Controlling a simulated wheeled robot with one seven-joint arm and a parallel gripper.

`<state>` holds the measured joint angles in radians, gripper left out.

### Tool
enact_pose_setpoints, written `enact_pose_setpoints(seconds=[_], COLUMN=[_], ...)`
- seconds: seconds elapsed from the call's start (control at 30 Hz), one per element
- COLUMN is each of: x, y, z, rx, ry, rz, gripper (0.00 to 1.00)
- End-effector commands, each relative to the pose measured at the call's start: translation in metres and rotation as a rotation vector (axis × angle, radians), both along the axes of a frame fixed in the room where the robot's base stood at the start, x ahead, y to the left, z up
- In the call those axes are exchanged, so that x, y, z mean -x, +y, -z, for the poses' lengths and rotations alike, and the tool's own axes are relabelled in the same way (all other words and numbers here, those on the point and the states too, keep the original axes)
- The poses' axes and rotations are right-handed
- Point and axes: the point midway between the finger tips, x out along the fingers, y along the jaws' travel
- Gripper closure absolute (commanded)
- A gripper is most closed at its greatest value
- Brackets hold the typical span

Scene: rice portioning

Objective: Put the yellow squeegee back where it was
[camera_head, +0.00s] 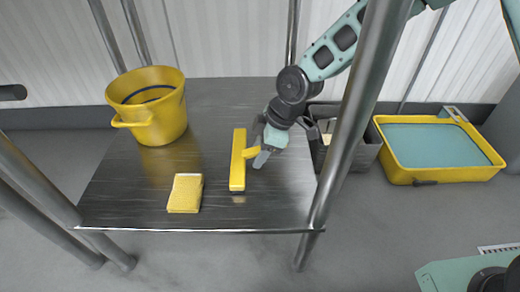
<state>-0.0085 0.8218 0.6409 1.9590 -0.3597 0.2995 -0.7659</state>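The yellow squeegee (238,160) is over the dark metal shelf, with its long bar running front to back. Its short handle points right toward my gripper (259,156). My gripper comes down from the upper right, and its fingers are around or against the handle. The fingers partly hide the handle, so the exact grasp is hard to see. I cannot tell whether the bar touches the shelf or is slightly above it.
A yellow bucket (160,125) stands at the shelf's back left. A yellow sponge (186,193) lies near the front edge of the metal shelf (270,213). Metal posts (345,150) rise at the corners. A grey crate (366,153) and yellow tray (398,174) are at right.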

Motion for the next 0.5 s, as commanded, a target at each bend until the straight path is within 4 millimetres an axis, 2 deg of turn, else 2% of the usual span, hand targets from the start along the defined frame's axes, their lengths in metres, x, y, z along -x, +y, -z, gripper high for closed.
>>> enact_pose_setpoints(seconds=[0.13, 0.23, 0.5], x=[0.0, 0.0, 0.0], y=[0.0, -0.004, -0.023], z=[-0.004, -0.015, -0.065], rx=[-0.001, -0.001, 0.0], ry=[-0.001, -0.001, 0.0], rz=[0.0, 0.001, 0.002], gripper=[0.55, 0.55, 0.55])
